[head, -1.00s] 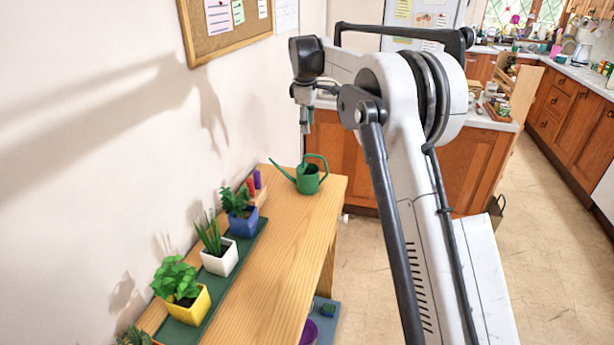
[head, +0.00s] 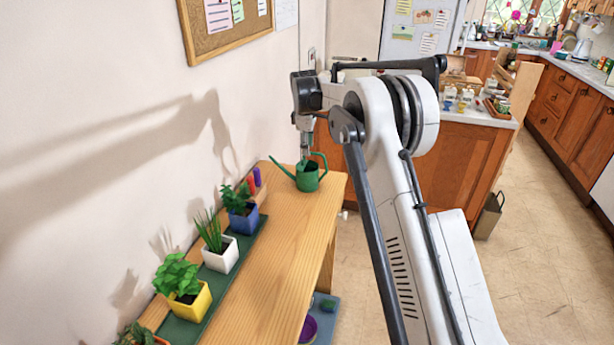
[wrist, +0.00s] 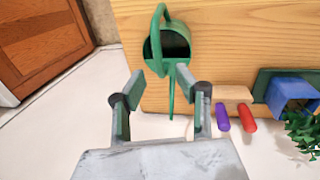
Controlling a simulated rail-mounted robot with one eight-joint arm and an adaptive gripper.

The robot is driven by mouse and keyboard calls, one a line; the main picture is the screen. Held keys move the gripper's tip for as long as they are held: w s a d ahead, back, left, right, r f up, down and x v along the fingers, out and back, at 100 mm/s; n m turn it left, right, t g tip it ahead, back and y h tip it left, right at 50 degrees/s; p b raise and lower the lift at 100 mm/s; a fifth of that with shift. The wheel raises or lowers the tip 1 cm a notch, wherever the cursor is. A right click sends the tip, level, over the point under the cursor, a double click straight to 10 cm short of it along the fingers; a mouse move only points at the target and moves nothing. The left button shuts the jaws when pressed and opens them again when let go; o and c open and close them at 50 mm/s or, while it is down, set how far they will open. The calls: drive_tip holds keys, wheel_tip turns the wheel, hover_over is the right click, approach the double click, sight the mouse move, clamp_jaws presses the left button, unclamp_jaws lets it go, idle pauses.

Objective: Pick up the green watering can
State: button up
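The green watering can (head: 308,181) stands upright near the far end of the wooden table in the head view. In the wrist view the watering can (wrist: 168,45) is ahead of my gripper, with its handle at the top and its thin spout pointing down toward the space between the fingers. My gripper (wrist: 160,92) is open and empty, its two fingers apart on either side of the spout's line. In the head view my gripper (head: 306,150) hangs just above the can. Whether a finger touches the can is not clear.
The wooden table (head: 277,252) has a green tray (head: 245,247) of potted plants along the wall. A small wooden holder (head: 259,194) with red and purple items stands left of the can. The wall is close on the left. The table's right side is clear.

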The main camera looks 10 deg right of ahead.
sight(297, 168)
drive_tip(key=f, duration=0.3)
drive_tip(key=shift+w+d+f, duration=0.1)
drive_tip(key=shift+w+f, duration=0.2)
drive_tip(key=shift+w, duration=0.05)
clamp_jaws()
